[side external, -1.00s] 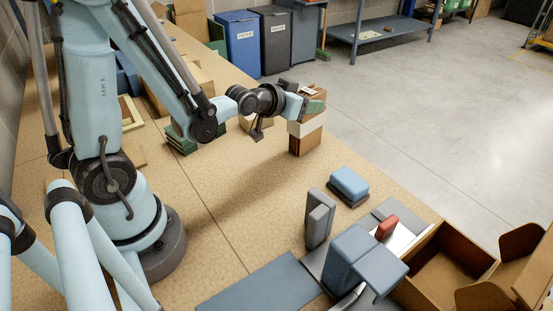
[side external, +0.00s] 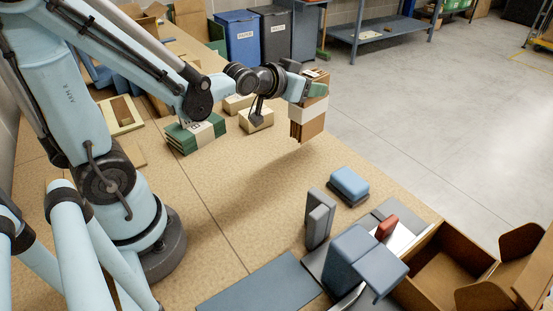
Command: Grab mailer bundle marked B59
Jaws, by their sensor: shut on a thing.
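My gripper (side external: 309,88) is shut on a brown mailer bundle (side external: 310,131) with a white band around it. One green-padded finger lies across the upper part of the bundle. The bundle hangs upright, slightly tilted, above the tan table (side external: 235,195), with a shadow below it. A small label shows on its top, but I cannot read the marking. A green bundle (side external: 180,145) with a pale, marked band lies on the table to the left; its marking is too small to read.
Small tan boxes (side external: 256,120) stand left of my gripper. Grey and blue blocks (side external: 318,218), a blue-topped pad (side external: 349,184) and an open brown box (side external: 450,262) are at the front right. Blue (side external: 240,45) and grey bins stand behind. The table middle is clear.

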